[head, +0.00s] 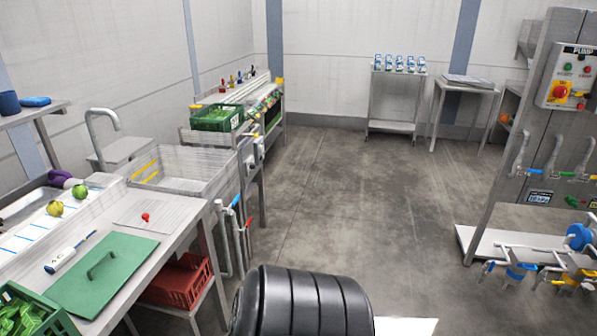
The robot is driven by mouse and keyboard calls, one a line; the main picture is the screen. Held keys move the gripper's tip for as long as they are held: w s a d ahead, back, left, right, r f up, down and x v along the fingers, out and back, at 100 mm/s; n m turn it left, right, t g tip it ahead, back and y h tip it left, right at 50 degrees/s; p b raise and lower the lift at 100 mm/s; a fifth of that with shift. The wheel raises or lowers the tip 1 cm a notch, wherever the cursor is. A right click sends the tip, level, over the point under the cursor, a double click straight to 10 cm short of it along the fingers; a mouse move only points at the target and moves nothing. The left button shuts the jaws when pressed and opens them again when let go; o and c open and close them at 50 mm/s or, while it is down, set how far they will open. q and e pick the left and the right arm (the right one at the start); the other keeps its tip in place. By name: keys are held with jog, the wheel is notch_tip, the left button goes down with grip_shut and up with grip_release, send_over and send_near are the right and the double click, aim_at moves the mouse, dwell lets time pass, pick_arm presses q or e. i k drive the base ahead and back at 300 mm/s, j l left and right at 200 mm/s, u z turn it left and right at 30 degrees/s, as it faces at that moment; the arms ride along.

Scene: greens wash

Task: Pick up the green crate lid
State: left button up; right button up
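The green crate lid (75,282) lies flat on the metal worktable at the left front in the head view. It has a raised green handle (101,265) across its middle. Neither of my grippers shows in the head view, so nothing is seen touching the lid.
A white and blue handheld device (71,251) lies just beyond the lid. A small red item (145,217) sits on a grey board (160,210). The green crate (54,316) borders the lid. A red crate (178,280) stands under the table. The floor (340,200) is open to the right.

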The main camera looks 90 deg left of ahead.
aim_at(85, 289)
jog(key=u, duration=4.1)
